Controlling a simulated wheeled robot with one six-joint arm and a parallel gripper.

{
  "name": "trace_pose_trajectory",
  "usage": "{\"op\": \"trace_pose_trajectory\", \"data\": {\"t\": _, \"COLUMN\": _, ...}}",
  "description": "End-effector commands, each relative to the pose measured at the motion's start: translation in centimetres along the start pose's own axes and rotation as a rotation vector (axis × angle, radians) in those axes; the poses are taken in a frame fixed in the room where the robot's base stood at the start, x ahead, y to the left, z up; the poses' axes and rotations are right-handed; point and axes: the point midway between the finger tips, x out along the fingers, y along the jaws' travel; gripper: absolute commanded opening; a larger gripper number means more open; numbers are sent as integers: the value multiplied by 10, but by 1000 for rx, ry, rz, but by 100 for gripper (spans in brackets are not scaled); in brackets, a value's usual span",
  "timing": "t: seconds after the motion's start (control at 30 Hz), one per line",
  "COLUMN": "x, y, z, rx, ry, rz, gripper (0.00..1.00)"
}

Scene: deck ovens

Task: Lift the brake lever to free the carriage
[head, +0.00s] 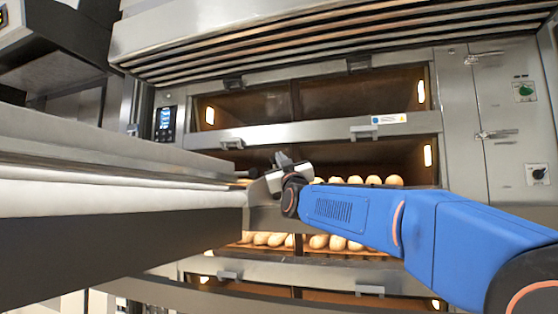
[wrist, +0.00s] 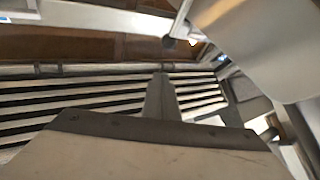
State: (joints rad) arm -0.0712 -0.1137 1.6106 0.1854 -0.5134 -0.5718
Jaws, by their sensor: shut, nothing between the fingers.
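The loader carriage (head: 120,195) with its pale belt lies across the left of the head view. Its end reaches the front of the deck ovens. My gripper (head: 280,160) is at that end, at the tip of my blue arm, with its fingers shut and empty. In the wrist view the shut fingers (wrist: 161,98) show as a grey upright shape in the middle. A thin metal rod with a dark round end (wrist: 168,41) is above them, apart from the fingers in the picture; it may be the brake lever. I cannot make out the lever clearly in the head view.
Deck ovens (head: 290,134) stand ahead, with bread rolls (head: 374,180) in the lit decks. A slatted hood (head: 330,40) hangs above. A control cabinet (head: 515,130) is on the right. A large smooth metal panel (wrist: 270,45) fills the wrist view's upper right.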

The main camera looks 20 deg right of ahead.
Motion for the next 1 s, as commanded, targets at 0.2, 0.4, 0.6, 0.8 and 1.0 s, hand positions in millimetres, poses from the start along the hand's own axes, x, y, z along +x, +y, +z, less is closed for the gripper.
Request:
{"op": "trace_pose_trajectory", "data": {"t": 0.2, "x": -31, "y": 3, "z": -17, "rx": 2, "ry": 2, "rz": 1, "gripper": 0}}
{"op": "trace_pose_trajectory", "data": {"t": 0.4, "x": -54, "y": 4, "z": -28, "rx": 2, "ry": 2, "rz": 0, "gripper": 0}}
{"op": "trace_pose_trajectory", "data": {"t": 0.6, "x": -65, "y": 4, "z": -33, "rx": 1, "ry": 2, "rz": 1, "gripper": 0}}
{"op": "trace_pose_trajectory", "data": {"t": 0.8, "x": -66, "y": 4, "z": -33, "rx": 0, "ry": 2, "rz": 1, "gripper": 0}}
{"op": "trace_pose_trajectory", "data": {"t": 1.0, "x": -66, "y": 4, "z": -33, "rx": 1, "ry": 2, "rz": 1, "gripper": 0}}
